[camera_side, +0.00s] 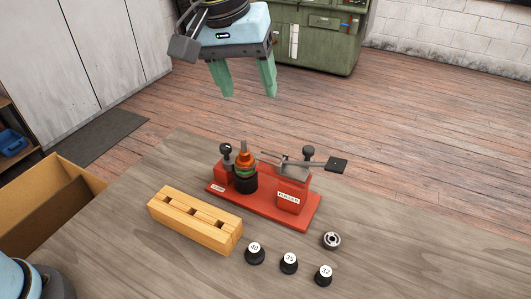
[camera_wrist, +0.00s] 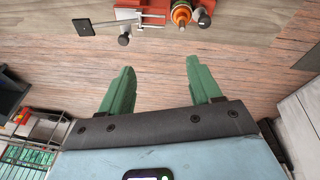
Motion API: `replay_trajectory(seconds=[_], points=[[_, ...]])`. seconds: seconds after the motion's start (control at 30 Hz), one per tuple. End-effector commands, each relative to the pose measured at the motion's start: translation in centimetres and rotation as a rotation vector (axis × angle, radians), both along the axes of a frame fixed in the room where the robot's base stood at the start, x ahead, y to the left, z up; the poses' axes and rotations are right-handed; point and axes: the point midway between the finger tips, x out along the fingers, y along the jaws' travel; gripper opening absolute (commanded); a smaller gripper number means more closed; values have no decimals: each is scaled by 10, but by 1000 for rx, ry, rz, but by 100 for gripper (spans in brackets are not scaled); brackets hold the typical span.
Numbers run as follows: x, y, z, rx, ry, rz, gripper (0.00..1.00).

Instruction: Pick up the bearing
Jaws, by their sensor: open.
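The bearing (camera_side: 331,240) is a small steel ring lying flat on the wooden table, right of the red fixture. I do not see it in the wrist view. My gripper (camera_side: 243,92) has green fingers that are apart and empty, high above the far side of the table. The gripper is well above and to the left of the bearing.
A red puller fixture (camera_side: 265,205) with an orange-topped part and a lever stands mid-table. A wooden block with slots (camera_side: 194,220) is left of it. Black caps numbered 40 (camera_side: 255,254), 35 (camera_side: 288,264) and 32 (camera_side: 323,276) stand in front. A cardboard box (camera_side: 45,210) is at left.

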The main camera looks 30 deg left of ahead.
Motion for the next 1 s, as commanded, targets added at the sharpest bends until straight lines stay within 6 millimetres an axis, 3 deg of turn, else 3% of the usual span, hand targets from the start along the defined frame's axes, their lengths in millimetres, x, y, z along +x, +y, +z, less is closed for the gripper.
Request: replay_trajectory(seconds=[0.03, 0.2, 0.4, 0.77, 1.0], points=[[3, -21, -3, 4, 20, 5, 63], [3, -83, -17, 21, 81, 56, 63], [-10, -141, -39, 50, 130, 113, 63], [-39, -202, -72, 96, 168, 180, 63], [-37, -198, -109, 94, 167, 183, 63]])
